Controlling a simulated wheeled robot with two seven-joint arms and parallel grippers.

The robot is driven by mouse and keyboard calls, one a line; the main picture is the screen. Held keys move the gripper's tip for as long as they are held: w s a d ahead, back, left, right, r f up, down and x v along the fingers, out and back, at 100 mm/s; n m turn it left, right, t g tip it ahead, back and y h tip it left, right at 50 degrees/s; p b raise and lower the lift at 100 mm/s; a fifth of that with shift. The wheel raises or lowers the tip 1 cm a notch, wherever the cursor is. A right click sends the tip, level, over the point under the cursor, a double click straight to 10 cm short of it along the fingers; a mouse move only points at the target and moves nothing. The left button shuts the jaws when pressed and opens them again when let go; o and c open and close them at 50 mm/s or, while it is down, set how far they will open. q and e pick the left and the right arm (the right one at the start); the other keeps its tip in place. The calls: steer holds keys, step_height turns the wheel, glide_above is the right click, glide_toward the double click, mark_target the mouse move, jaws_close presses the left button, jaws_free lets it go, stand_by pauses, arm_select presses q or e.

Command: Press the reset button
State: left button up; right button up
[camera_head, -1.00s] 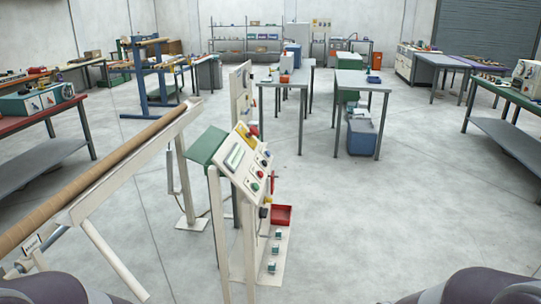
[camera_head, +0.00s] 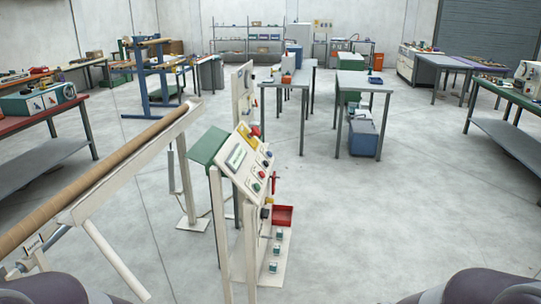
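A control panel (camera_head: 240,180) stands on a white post frame just ahead of me, tilted, with a small display and several coloured buttons. A green button (camera_head: 256,187), a red button (camera_head: 262,174) and a blue button (camera_head: 269,154) show on its face. A larger red knob or button (camera_head: 256,131) sits at its top edge. I cannot read any labels, so I cannot tell which one is the reset button. Neither gripper is in view; only dark rounded parts of my own body show at the bottom corners.
A long brown roll (camera_head: 95,180) on a white beam runs along the left beside the panel. A red tray (camera_head: 283,215) is low on the panel's stand. Grey tables (camera_head: 362,86) stand farther back. The floor right of the panel is clear.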

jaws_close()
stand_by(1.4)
